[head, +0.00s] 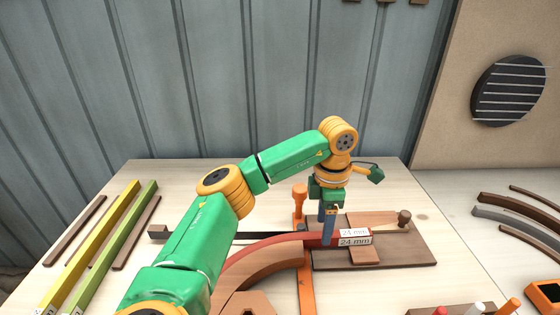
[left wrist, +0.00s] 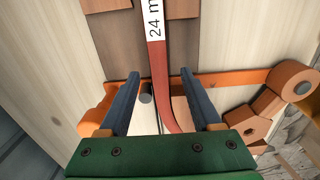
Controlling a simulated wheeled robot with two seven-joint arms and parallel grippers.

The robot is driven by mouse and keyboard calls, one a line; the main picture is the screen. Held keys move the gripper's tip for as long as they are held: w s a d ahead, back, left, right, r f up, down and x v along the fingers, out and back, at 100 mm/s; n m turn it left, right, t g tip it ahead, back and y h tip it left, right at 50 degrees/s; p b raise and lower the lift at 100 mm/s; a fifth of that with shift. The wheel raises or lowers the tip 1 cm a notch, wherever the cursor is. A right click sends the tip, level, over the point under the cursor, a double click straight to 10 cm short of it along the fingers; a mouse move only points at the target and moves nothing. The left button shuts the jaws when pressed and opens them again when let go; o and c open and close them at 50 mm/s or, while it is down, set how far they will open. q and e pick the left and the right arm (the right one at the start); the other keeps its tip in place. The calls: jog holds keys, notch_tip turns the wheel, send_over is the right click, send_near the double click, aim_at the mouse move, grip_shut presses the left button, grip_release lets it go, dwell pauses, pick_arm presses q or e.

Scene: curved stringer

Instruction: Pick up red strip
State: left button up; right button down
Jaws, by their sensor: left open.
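The red strip (head: 285,240) is a thin curved band, with a white "24 mm" label at its right end, on the table in the head view. My left gripper (head: 327,238) points down over the strip close to its labelled end. In the left wrist view the red strip (left wrist: 159,85) runs between the two blue fingers of the left gripper (left wrist: 160,76). The fingers are open, with a gap on each side of the strip. Its lower end is hidden by the green gripper body. My right gripper is not in view.
A brown board (head: 415,250) with a wooden lever lies under the labelled end. An orange clamp (head: 306,285) stands close to the gripper. A curved brown piece (head: 270,265) lies beside the strip. Yellow and green bars (head: 110,235) lie at left; curved dark strips (head: 515,215) at right.

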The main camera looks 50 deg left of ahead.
pick_arm(q)
notch_tip(320, 180, down, 4)
jog(key=shift+a+f, duration=0.1)
jog(key=shift+f, duration=0.1)
jog(key=shift+r, duration=0.1)
grip_shut()
